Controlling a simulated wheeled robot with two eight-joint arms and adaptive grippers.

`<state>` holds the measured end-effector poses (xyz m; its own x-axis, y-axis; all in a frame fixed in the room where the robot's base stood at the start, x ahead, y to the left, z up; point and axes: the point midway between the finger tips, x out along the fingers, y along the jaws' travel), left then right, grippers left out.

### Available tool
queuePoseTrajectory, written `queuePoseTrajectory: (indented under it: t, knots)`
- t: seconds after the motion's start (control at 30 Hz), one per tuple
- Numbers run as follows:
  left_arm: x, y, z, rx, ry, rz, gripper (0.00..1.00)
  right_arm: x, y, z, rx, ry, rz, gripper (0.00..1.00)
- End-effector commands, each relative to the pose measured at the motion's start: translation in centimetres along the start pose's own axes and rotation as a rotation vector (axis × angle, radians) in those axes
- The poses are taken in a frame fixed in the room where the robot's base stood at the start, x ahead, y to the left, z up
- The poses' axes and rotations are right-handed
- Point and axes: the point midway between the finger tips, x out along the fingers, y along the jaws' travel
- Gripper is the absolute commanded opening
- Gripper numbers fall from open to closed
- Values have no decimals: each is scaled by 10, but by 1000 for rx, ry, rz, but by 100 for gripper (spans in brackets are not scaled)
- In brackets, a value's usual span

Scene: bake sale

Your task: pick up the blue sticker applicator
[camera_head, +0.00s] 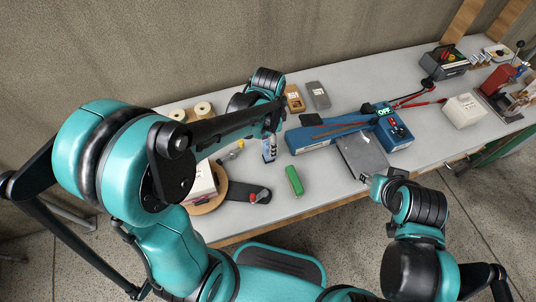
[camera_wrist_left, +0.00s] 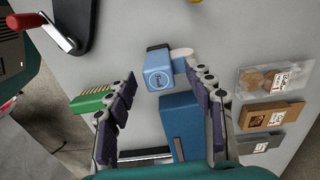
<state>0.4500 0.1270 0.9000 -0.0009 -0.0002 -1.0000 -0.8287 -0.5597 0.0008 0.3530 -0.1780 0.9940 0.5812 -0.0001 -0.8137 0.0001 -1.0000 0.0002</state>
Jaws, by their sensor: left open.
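The blue sticker applicator (camera_wrist_left: 158,76) is a light blue block with a round printed label, a dark end and a pale roller at its side. In the head view it stands on the table (camera_head: 269,150), just below my left gripper (camera_head: 269,130). In the left wrist view my left gripper (camera_wrist_left: 161,70) is open, and the applicator appears between its fingertips. I see no finger closed on it. My right gripper (camera_head: 377,184) is at the table's front edge, away from the applicator; its fingers are too small and hidden to judge.
A green block (camera_head: 294,181) lies in front of the applicator. A long blue sealing machine (camera_head: 325,135) with a lit OFF sign stands to the right. A black-based tool with a red handle (camera_head: 258,196) and a round wooden board (camera_head: 211,203) stand left. Small packets (camera_wrist_left: 268,117) lie nearby.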

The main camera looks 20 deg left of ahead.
Motion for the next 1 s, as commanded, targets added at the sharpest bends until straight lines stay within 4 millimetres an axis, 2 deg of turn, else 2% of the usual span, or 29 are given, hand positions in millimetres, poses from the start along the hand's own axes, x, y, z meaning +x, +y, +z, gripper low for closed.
queuePoseTrajectory:
  t: [0.03, 0.1, 0.3, 0.5, 0.83, 1.0]
  knots:
    - [10, 0, 0, 0, 0, 0, 53, 5, 0, 4, 0, 0, 0, 40]
    - [14, 0, 0, 0, 0, 0, 53, 6, 0, 4, 0, 0, 0, 40]
    - [13, 0, 0, 0, 0, 0, 53, 5, 0, 3, 0, 0, 0, 40]
    - [13, 0, 0, 0, 0, 0, 1, 5, 0, 3, 0, 0, 0, 40]
    - [12, 0, 0, 0, 0, 0, 0, 4, 0, 3, 0, 0, 0, 40]
    - [0, 0, 0, 0, 0, 0, 0, -1, 0, -1, 0, 0, 0, 40]
